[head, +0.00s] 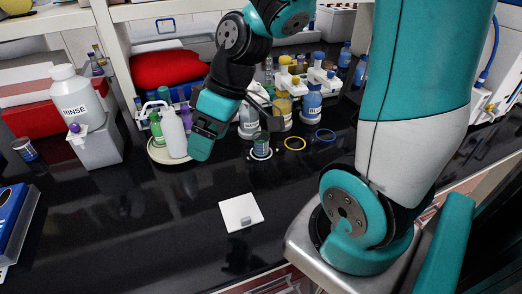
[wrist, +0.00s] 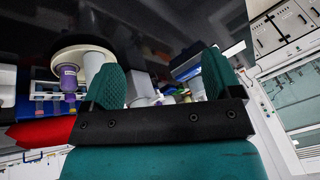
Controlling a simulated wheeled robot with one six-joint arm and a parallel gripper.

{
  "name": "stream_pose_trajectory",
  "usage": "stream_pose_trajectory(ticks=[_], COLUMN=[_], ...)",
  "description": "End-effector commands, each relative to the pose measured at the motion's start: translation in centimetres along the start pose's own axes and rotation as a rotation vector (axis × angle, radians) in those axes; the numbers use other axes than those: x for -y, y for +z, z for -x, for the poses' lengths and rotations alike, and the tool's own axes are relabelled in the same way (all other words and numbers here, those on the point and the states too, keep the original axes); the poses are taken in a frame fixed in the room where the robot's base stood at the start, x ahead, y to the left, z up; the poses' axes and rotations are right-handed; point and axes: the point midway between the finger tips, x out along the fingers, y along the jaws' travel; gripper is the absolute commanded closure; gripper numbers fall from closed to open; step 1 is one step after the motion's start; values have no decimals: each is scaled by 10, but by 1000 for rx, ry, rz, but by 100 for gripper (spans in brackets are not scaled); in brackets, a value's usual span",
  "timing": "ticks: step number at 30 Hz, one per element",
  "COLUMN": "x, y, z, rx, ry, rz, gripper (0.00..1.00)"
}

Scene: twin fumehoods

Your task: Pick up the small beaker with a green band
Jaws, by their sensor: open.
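The small beaker with a green band (head: 261,146) stands upright at a white ring on the black bench, in the middle of the head view. My gripper (head: 200,150) is to the left of the beaker and apart from it, in front of the white wash bottle. In the wrist view my gripper's two teal fingers (wrist: 163,84) stand apart with nothing held between them. I cannot make out the beaker in the wrist view. A dark bracket on my wrist hangs just above the beaker in the head view.
A yellow ring (head: 295,143) and a blue ring (head: 325,135) lie right of the beaker. Labelled bottles (head: 311,104) stand behind. A round tray (head: 157,155) with a wash bottle (head: 173,133) is at the left. A white square plate (head: 240,212) lies in front, with clear bench around it.

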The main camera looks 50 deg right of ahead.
Motion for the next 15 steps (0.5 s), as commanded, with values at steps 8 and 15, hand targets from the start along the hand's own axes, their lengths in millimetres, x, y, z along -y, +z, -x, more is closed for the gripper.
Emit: stream_pose_trajectory(ticks=[8, 15], x=[-177, -238], y=[100, 187], z=[-38, -51], rx=[-149, -188], ry=[175, 307], rz=[-88, -113], gripper=[16, 16])
